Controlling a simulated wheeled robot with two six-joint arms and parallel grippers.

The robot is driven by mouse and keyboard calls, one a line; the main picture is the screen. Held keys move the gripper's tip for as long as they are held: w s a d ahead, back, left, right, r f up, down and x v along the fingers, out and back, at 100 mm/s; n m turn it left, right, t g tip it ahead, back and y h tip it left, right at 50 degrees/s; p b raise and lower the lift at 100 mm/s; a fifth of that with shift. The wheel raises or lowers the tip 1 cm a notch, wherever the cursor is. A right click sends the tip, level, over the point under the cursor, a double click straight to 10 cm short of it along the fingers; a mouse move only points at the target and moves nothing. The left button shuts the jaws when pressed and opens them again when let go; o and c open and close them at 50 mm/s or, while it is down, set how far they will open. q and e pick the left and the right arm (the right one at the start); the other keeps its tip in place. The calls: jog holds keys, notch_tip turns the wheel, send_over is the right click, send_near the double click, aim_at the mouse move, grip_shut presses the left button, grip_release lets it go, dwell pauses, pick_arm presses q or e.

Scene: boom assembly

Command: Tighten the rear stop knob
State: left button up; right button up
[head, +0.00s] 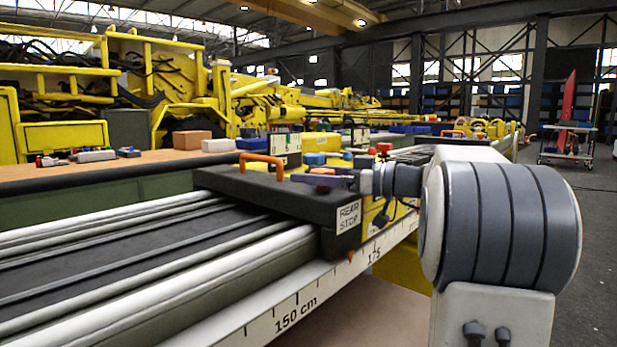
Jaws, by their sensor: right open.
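The rear stop is a dark block (278,197) with a white "REAR STOP" label (348,217). It sits across the rails, its pointer near 175 on the scale. An orange handle (262,158) stands on its top at the left. My right gripper (312,180) reaches in from the right, low over the right part of the block's top. It is open, and its dark fingers point left. A small orange-red piece (321,171) shows just behind the fingers; I cannot tell whether it is the knob or whether they touch it. My left gripper is out of view.
A scale beam (285,308) runs along the front of the rails (150,270). Behind are a yellow block, a blue piece (315,158) and a red knob (384,148). A bench (150,166) with small parts lies at the left. The rails left of the stop are clear.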

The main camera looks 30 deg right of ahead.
jog(key=shift+w+a, duration=0.45)
jog(key=shift+w, duration=0.1)
